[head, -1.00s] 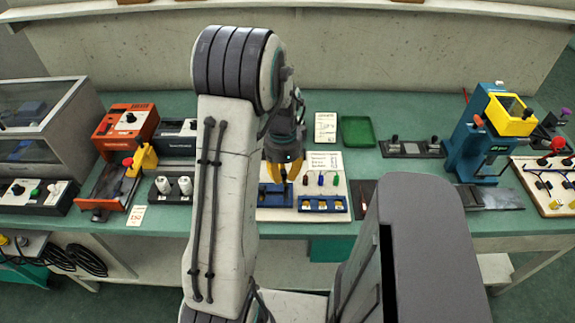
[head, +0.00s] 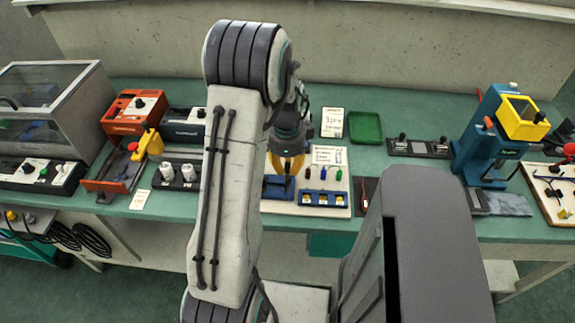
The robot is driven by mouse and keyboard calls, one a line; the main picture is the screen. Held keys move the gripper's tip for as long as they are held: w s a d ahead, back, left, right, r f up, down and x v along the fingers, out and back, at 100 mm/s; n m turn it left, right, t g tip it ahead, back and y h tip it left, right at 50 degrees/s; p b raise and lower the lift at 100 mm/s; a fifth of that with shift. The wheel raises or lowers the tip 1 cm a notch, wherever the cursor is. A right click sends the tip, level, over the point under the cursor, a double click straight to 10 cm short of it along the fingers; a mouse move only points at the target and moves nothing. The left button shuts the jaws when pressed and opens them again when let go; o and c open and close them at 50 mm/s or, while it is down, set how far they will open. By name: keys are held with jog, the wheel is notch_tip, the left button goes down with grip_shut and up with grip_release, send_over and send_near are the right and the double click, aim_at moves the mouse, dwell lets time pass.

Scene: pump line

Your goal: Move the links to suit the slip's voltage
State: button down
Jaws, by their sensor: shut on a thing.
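A white motor terminal board (head: 338,209) lies near the bench's front edge. It bears a dark blue block (head: 277,188) on its left and a blue holder (head: 323,198) with several gold-coloured pieces on its right. Red, blue and green leads (head: 323,173) stand behind the holder. My gripper (head: 287,172), with yellow fingers, is over the blue block. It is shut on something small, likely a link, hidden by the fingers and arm. A white slip (head: 332,122) with dark writing lies behind the board; its text is too small to read. A printed card (head: 328,155) is on the board.
A green tray (head: 365,127) lies right of the slip. A black fixture (head: 419,148) and a blue and yellow press (head: 497,135) stand farther right. An orange device (head: 134,113) and a block with white cylinders (head: 177,174) stand left of my arm.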

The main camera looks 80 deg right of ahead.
aim_at(288, 187)
jog(key=shift+f+b, duration=0.95)
jog(key=shift+f, duration=0.65)
jog(key=shift+f+b, duration=0.7)
jog(key=shift+b, duration=0.15)
jog(key=shift+f+b, duration=1)
jog(key=shift+b, duration=0.15)
dwell(1.7)
jog(key=c, duration=0.9)
grip_release()
jog(key=shift+r, duration=0.25)
jog(key=shift+r+p, duration=2.8)
jog(key=shift+r, duration=0.75)
